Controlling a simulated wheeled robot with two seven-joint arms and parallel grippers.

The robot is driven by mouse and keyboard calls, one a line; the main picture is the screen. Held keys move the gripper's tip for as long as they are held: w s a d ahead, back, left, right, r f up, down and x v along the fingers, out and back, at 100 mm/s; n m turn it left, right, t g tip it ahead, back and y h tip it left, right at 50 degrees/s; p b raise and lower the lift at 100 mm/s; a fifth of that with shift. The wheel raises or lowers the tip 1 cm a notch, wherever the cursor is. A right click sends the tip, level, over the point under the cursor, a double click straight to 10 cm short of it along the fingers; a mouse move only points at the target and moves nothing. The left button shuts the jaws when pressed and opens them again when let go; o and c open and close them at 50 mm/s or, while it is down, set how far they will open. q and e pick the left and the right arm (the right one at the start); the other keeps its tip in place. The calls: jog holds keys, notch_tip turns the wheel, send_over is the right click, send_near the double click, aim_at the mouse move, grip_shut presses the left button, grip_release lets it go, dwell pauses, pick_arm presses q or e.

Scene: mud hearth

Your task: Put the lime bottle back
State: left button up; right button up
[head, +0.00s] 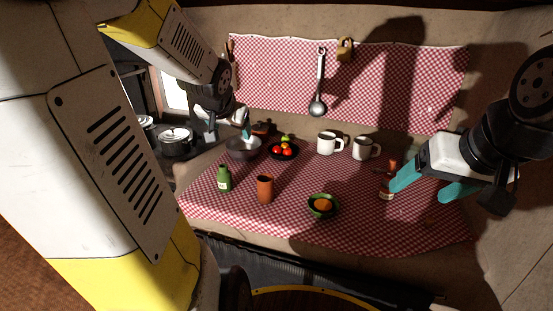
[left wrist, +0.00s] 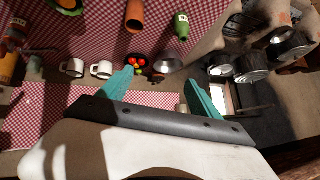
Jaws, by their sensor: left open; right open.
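The lime bottle, a green bottle (head: 224,178) with a pale label, stands upright on the red-checked cloth, at the left part of the counter. It also shows in the left wrist view (left wrist: 182,26), near the top. My left gripper (head: 229,130) is open and empty, above and behind the bottle, close to the metal bowl; its teal fingers spread wide in the left wrist view (left wrist: 159,80). My right gripper (head: 418,194) is open at the right, its fingers beside a dark red-brown bottle (head: 387,190); whether they touch it I cannot tell.
An orange-brown clay cup (head: 265,189) stands right of the lime bottle. A green bowl (head: 322,213) with orange contents sits near the front edge. A metal bowl (head: 243,149), a dark fruit bowl (head: 283,152) and two white mugs (head: 327,143) line the back. Pots (head: 175,142) stand at left.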

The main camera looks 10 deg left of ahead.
pick_arm(q)
jog(key=s+d+r+g+h, duration=0.1)
jog(key=s+d+h, duration=0.3)
jog(key=s+d, duration=1)
jog(key=s+g, duration=0.1)
jog(key=s, duration=0.3)
jog(key=shift+d+r, duration=0.25)
jog(key=shift+r, duration=0.1)
dwell(1.2)
